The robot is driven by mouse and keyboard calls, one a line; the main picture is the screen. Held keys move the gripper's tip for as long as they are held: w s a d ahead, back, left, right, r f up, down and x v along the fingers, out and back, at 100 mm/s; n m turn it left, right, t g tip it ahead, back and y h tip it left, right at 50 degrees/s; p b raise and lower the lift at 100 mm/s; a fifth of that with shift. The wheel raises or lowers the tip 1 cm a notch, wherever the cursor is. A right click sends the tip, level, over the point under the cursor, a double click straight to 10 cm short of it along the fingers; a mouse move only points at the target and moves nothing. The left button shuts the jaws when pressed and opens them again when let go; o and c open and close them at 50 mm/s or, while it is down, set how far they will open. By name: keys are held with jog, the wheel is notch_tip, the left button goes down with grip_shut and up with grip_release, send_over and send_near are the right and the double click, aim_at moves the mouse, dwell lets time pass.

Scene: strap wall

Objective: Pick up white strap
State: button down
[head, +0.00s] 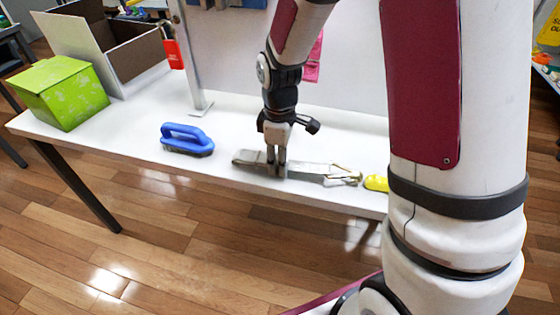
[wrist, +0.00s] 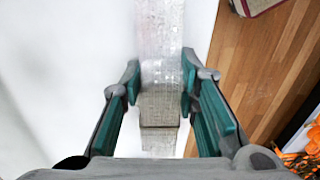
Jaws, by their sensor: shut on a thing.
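The white strap (head: 308,168) lies along the front part of the white table, greyish white, with a metal buckle end at its right. In the wrist view the strap (wrist: 160,35) runs lengthwise between the two fingers, with a darker band across it. My gripper (head: 276,168) points down over the strap's left part and is shut on it, one finger on each side; the fingers also show in the wrist view (wrist: 160,82). The strap looks at table height; I cannot tell whether it is clear of the surface.
A blue-handled brush (head: 186,136) stands left of the strap. A yellow object (head: 376,183) lies at its right, partly behind my arm. A green box (head: 60,92) and an open cardboard box (head: 130,60) are at the left. A white upright panel (head: 230,50) stands behind. The table's front edge is close.

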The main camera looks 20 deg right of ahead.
notch_tip(320, 180, up, 2)
jog(key=shift+r+p, duration=0.2)
jog(key=shift+p, duration=0.6)
jog(key=s+d+r+p, duration=0.1)
jog(key=s+p, duration=0.5)
jog(key=s, duration=1)
jog(key=shift+d+p, duration=0.15)
jog(key=shift+p, duration=0.2)
